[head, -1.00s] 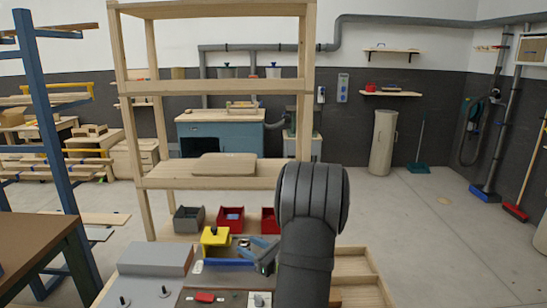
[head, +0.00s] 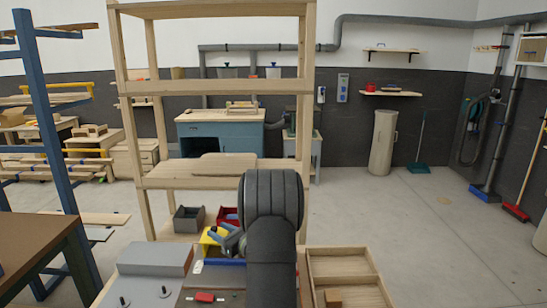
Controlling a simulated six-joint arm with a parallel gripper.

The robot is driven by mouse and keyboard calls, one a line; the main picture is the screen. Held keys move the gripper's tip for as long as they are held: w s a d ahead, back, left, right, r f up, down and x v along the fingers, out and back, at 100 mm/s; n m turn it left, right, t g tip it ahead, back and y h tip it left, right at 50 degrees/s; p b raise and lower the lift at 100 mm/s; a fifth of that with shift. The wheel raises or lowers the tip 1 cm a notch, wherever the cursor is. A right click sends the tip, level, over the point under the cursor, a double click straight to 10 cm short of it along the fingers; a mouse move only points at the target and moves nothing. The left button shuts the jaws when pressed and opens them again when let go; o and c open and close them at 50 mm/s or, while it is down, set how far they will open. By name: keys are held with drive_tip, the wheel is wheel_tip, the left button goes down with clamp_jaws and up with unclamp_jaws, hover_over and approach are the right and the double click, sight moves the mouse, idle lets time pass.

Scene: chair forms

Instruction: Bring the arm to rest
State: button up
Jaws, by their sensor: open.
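My arm's dark, ribbed link rises in the lower middle of the head view and hides part of the bench behind it. My gripper (head: 228,238) shows just left of the link as a small blue-grey shape, partly hidden by it. It is open, and I see nothing held in it. It appears in front of a yellow block (head: 210,236) and below a red bin (head: 227,215); whether it touches either cannot be told.
A wooden shelf frame (head: 212,183) stands behind the bench, with a grey bin (head: 189,219) at its lower level. A grey box (head: 155,260) is at left. A divided wooden tray (head: 340,262) at right holds a small brown block (head: 332,298).

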drive_tip(key=shift+x, duration=0.85)
drive_tip(key=d, duration=1)
drive_tip(key=shift+s+d, duration=0.2)
drive_tip(key=shift+d, duration=0.15)
drive_tip(key=v, duration=1.7)
drive_tip(key=s+a+r+n+g+h, duration=0.1)
drive_tip(key=s+a+r+n+g, duration=0.2)
drive_tip(key=s, duration=0.4)
drive_tip(key=shift+s+a+r+n+g, duration=0.15)
drive_tip(key=shift+a+r+n+g, duration=0.25)
drive_tip(key=shift+n, duration=0.5)
